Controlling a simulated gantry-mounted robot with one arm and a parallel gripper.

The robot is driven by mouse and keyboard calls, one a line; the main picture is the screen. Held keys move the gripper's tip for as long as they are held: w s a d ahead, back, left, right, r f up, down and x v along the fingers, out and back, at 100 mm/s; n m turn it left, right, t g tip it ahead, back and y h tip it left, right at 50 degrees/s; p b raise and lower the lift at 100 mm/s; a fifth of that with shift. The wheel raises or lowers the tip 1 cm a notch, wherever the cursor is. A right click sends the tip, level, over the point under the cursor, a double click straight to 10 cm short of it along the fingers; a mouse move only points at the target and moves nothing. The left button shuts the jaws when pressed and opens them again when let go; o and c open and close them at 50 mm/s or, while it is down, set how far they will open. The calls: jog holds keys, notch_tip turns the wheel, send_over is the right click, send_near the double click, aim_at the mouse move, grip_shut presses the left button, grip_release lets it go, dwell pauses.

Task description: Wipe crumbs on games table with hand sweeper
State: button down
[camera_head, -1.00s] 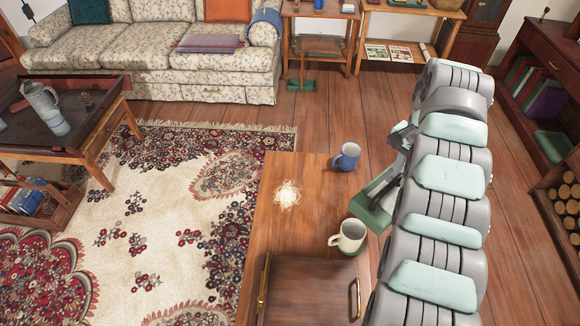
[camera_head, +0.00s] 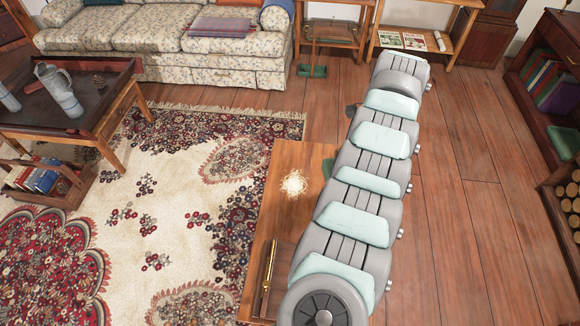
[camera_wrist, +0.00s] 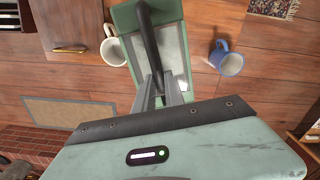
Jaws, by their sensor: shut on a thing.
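Pale crumbs (camera_head: 294,183) lie in a small heap on the wooden games table (camera_head: 290,155), left of my arm in the head view. In the wrist view, my gripper (camera_wrist: 160,92) is shut on the dark handle of the green hand sweeper (camera_wrist: 170,18). The sweeper's flat green head with a grey middle shows beyond the fingers. In the head view my arm hides the gripper, and only a green patch, likely the sweeper's edge (camera_head: 327,168), shows beside it. The crumbs do not show in the wrist view.
A cream mug (camera_wrist: 113,50) and a blue mug (camera_wrist: 227,61) stand on either side of the sweeper in the wrist view. A darker wooden panel with a metal handle (camera_wrist: 70,48) is left of the cream mug. Patterned rug (camera_head: 150,200) lies left of the table.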

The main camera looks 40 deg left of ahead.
jog(key=shift+s+a+f+m+p, duration=0.15)
jog(key=shift+a+f+m+p, duration=0.2)
jog(key=shift+a, duration=0.35)
jog(key=shift+s+a+f+m+p, duration=0.15)
jog(key=shift+a+m, duration=0.3)
jog(key=shift+a, duration=0.25)
jog(key=shift+s+a, duration=0.15)
jog(key=shift+a, duration=0.05)
jog(key=shift+a+m, duration=0.2)
jog(key=shift+m, duration=0.1)
jog(key=shift+s+a+f, duration=0.1)
jog(key=shift+s+a+f+m+p, duration=0.2)
jog(key=shift+a+m+p, duration=0.1)
jog(key=shift+a, duration=0.25)
jog(key=shift+s+a+f+m+p, duration=0.15)
jog(key=shift+a+m+p, duration=0.15)
jog(key=shift+a, duration=0.2)
jog(key=shift+w+d, duration=0.1)
jog(key=shift+a+f+m, duration=0.15)
jog(key=shift+a+m, duration=0.15)
jog(key=shift+s+a, duration=0.3)
jog(key=shift+a, duration=0.1)
jog(key=shift+s+a+f+m+p, duration=0.25)
jog(key=shift+m+p, duration=0.05)
jog(key=shift+p, duration=0.1)
